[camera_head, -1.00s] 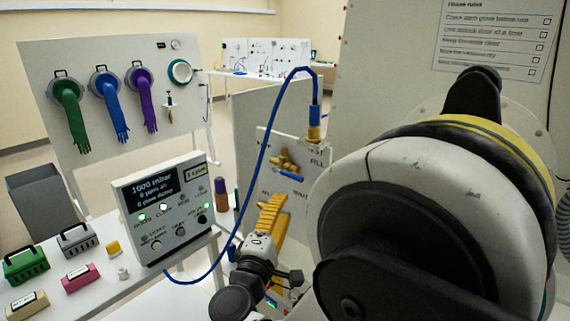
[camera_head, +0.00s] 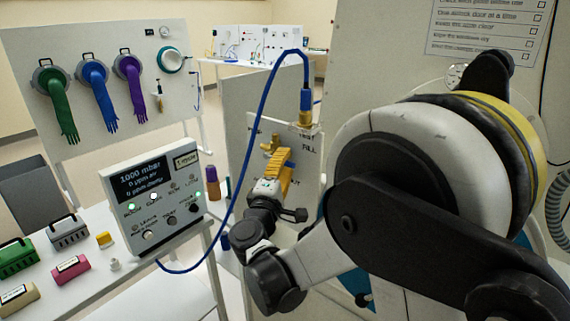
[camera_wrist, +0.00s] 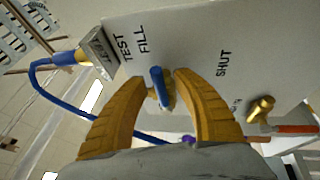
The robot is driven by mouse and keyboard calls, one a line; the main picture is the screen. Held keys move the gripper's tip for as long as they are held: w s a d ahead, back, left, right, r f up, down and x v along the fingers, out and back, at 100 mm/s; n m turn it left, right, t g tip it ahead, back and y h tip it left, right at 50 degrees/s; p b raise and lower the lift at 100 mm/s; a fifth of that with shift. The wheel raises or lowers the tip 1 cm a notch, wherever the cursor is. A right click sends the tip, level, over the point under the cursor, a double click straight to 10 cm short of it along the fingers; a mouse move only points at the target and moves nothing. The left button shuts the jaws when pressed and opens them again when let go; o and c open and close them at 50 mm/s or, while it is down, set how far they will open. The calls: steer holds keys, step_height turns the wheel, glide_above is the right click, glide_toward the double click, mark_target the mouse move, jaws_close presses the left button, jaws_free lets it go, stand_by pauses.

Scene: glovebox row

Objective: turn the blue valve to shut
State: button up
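The blue valve handle (camera_wrist: 161,88) is near the middle of the wrist view, on a pale panel (camera_wrist: 205,40) lettered TEST, FILL and SHUT. It lies nearer FILL than SHUT. My gripper (camera_wrist: 161,76) has its two yellow fingers apart, one on each side of the handle. A narrow gap seems to show beside it; contact is unclear. In the head view my gripper (camera_head: 282,160) is at the panel, just below the brass valve body (camera_head: 270,144), and hides the blue handle.
A blue hose (camera_head: 247,140) arches from a fitting (camera_head: 306,107) above the valve, left of my gripper. A brass fitting (camera_wrist: 260,109) sits right of the valve in the wrist view. A display box (camera_head: 155,198) stands on the left table. The large glovebox panel (camera_head: 385,65) is to the right.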

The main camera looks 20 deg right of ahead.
steer(key=shift+c, duration=0.5)
jaws_close()
steer(key=shift+f+b, duration=0.2)
steer(key=shift+b, duration=0.1)
